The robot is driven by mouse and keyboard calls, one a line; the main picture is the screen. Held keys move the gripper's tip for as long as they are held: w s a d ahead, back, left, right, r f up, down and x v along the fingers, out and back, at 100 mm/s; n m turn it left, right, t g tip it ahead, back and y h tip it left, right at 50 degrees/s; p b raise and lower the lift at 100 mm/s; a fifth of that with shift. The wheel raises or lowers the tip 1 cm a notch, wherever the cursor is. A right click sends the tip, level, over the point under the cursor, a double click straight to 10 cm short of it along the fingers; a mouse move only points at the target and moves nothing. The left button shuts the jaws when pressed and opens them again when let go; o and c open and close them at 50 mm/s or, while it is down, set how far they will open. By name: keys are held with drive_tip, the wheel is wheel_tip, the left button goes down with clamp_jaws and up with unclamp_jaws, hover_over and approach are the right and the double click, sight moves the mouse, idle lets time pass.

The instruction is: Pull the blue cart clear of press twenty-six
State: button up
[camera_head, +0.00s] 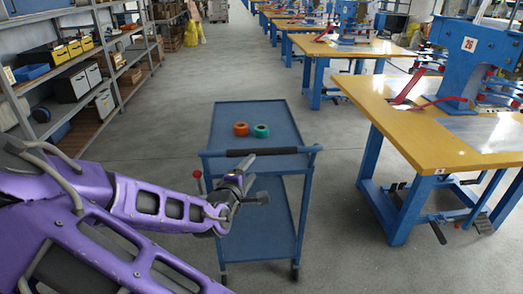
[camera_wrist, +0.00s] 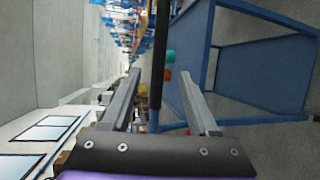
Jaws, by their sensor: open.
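The blue cart (camera_head: 224,131) stands in the aisle, with a black-gripped push handle (camera_head: 262,151) across its near end. An orange roll (camera_head: 240,128) and a green roll (camera_head: 261,131) lie on its top shelf. Press twenty-six (camera_head: 455,55) stands on a yellow-topped table (camera_head: 420,125) to the right, with floor showing between table and cart. My gripper (camera_head: 252,188) is just in front of and below the handle. In the wrist view my open gripper (camera_wrist: 160,78) has the black handle bar (camera_wrist: 160,50) lying between its fingers; whether they touch is unclear.
Shelving with boxes (camera_head: 75,65) lines the left side. More yellow press tables (camera_head: 345,48) run back along the right. Grey floor (camera_head: 160,140) is open left of the cart. Pedals (camera_head: 440,230) stick out under the near table.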

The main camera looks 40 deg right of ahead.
drive_tip(key=b+x, duration=0.2)
drive_tip(key=x, duration=1.3)
drive_tip(key=shift+w+d+b, duration=0.2)
drive_tip(key=shift+d+b, duration=0.1)
drive_tip(key=shift+b, duration=0.05)
drive_tip(key=shift+f, duration=0.15)
clamp_jaws()
idle(0.5)
